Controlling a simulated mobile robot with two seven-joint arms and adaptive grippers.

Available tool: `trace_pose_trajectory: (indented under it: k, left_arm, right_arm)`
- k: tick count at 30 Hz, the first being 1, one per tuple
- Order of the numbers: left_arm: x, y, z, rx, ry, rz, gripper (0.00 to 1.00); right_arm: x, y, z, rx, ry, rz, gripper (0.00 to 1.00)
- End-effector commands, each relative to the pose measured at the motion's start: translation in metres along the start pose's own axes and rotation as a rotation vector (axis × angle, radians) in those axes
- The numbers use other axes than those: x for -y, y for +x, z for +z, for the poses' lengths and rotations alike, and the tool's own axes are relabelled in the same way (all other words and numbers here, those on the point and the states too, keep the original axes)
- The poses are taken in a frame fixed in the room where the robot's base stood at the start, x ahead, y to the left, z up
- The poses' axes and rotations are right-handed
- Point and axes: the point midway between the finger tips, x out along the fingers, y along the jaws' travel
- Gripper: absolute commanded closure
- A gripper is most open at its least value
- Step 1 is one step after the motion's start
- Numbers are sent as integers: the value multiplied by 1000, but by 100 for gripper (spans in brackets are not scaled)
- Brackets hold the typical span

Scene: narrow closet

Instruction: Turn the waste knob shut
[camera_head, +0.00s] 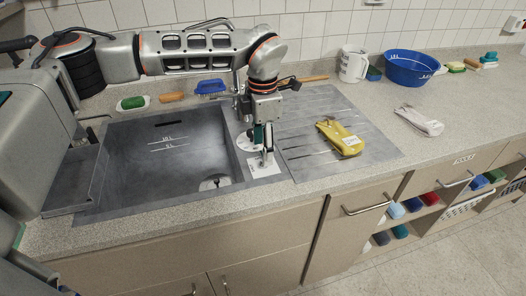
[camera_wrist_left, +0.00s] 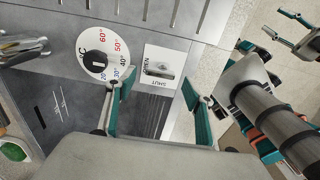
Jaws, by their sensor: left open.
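The waste knob (camera_wrist_left: 164,68) is a small grey knob on a white plate marked OPEN and SHUT, beside the sink. The plate (camera_head: 264,167) shows in the head view at the sink's right edge; the knob there is mostly hidden by my gripper. My left gripper (camera_head: 264,152) points down just above the plate. In the left wrist view its teal-lined fingers (camera_wrist_left: 158,84) are open and apart, one on each side of the plate. I cannot tell whether they touch the knob, or which way it points. Teal-tipped fingers at the wrist view's right look like my right gripper (camera_wrist_left: 272,34).
A round temperature dial (camera_wrist_left: 96,64) sits close beside the plate. The sink basin (camera_head: 150,170) is empty. A white jug (camera_head: 353,64) and a blue bowl (camera_head: 410,67) stand farther right.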

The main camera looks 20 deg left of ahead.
Motion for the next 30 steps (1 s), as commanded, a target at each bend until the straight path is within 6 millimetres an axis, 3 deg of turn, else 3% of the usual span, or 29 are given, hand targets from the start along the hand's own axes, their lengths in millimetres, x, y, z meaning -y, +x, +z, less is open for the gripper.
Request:
trace_pose_trajectory:
  k: [6, 15, 16, 20, 30]
  left_arm:
    - [0, 21, 0, 1, 1, -1, 47]
    - [0, 24, 1, 2, 1, 0, 47]
    - [0, 24, 1, 2, 1, 0, 50]
    - [0, 24, 1, 2, 1, 0, 84]
    - [0, 24, 1, 2, -21, 0, 86]
  right_arm:
    - [0, -1, 0, 1, 0, 0, 60]
    - [0, -1, 0, 1, 0, 0, 60]
    - [0, -1, 0, 1, -1, 0, 60]
    - [0, -1, 0, 1, -1, 0, 60]
    - [0, -1, 0, 1, -1, 0, 60]
